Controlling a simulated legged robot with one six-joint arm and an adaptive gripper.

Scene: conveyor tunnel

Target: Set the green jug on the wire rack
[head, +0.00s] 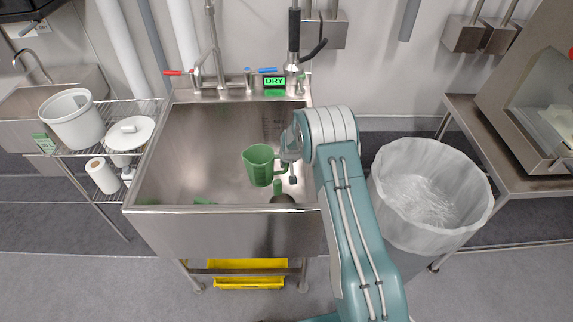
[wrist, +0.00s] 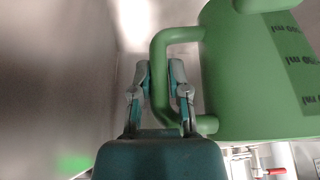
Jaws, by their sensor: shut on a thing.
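The green jug (head: 259,165) is held over the steel sink in the head view, roughly upright. In the wrist view the jug (wrist: 250,85) fills the right side, with its handle (wrist: 160,75) toward the left. My gripper (head: 291,165) is shut on the jug's handle; its two fingers (wrist: 160,85) stand on either side of it in the wrist view. The wire rack (head: 150,106) stands left of the sink in the head view.
The steel sink (head: 180,150) has a raised rim. A faucet (head: 212,60) and a green "DRY" sign (head: 274,81) stand behind the sink. A lined bin (head: 425,200) is at right.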

